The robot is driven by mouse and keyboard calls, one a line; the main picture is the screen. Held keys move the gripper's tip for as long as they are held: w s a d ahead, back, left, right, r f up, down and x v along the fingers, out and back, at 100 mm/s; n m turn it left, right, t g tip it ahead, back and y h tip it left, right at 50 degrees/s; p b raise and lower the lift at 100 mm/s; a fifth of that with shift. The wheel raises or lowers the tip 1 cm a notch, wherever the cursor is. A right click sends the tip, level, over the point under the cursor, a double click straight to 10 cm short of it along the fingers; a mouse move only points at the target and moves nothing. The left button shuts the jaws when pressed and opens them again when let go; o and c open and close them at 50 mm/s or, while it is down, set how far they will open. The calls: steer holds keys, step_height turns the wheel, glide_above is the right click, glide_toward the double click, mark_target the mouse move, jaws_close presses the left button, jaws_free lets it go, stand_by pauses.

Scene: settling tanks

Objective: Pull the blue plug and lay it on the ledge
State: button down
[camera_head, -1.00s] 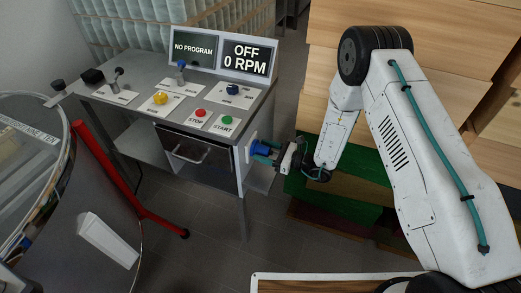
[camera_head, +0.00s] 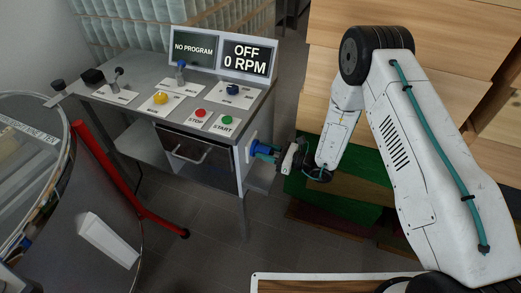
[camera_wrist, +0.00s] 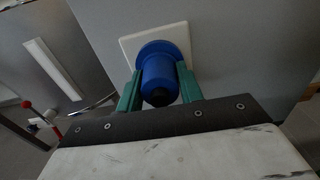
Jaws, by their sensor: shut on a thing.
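The blue plug (camera_wrist: 160,75) sits against a pale square socket plate (camera_wrist: 132,45) on the grey side panel of the console. In the head view the blue plug (camera_head: 262,149) shows at the console's right side. My gripper (camera_wrist: 160,92) has its green fingers on either side of the plug's body and is shut on it. The plug's wide blue collar is close to the plate; I cannot tell whether there is a gap. My gripper (camera_head: 278,154) reaches the plug from the right in the head view.
The console (camera_head: 150,105) carries a yellow button, red stop and green start buttons, a blue knob and levers. A round tank with a red bar (camera_head: 120,175) stands left. Wooden boards (camera_head: 400,225) lie behind my arm.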

mark_target(270, 152)
steer(key=shift+v, duration=2.85)
